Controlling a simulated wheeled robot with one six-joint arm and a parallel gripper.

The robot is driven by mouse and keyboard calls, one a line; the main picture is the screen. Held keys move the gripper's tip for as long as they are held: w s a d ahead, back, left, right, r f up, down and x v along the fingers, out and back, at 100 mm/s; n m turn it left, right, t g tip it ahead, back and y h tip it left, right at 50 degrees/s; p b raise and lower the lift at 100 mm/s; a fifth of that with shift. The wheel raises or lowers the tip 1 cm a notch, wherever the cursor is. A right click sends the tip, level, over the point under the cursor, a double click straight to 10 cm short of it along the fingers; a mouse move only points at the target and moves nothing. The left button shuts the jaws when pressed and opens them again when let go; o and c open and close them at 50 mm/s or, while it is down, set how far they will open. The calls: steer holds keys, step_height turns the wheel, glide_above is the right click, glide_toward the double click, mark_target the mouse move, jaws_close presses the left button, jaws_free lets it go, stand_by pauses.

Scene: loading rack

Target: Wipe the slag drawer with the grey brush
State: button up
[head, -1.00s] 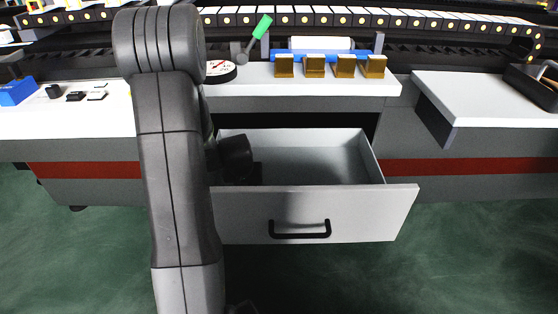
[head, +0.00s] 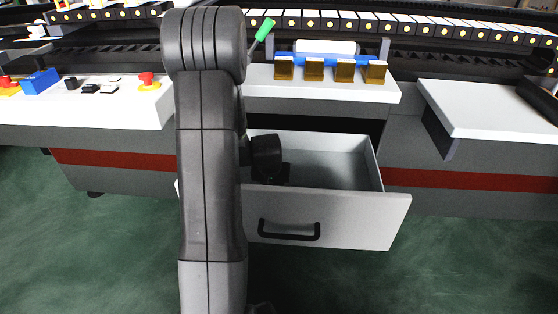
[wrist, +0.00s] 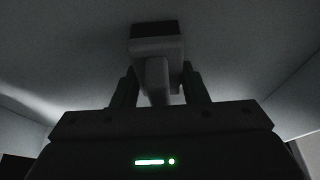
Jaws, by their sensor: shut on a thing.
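The slag drawer (head: 330,218) is the open grey drawer under the white counter. It has a black bar handle on its front. My arm reaches down in front of its left side, and the dark end of the arm is inside the drawer. My gripper (wrist: 157,88) is shut on the grey brush (wrist: 157,72), seen in the wrist view. The brush has a light grey handle and a dark end, pointing away over the drawer's shaded interior. In the head view the gripper and brush are hidden. I cannot tell whether the brush touches the drawer floor.
Several gold blocks (head: 314,70) stand on the counter above the drawer, near a green-handled tool (head: 264,30). A white panel (head: 80,108) with red buttons and a blue box is at left. A white shelf (head: 490,108) juts out at right. The drawer's right half is clear.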

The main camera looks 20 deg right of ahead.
steer(key=r+p, duration=0.1)
steer(key=r, duration=0.2)
steer(key=shift+a+r, duration=0.2)
steer(key=shift+w+r+p, duration=0.1)
steer(key=shift+r+p, duration=1.5)
steer(key=shift+r, duration=0.7)
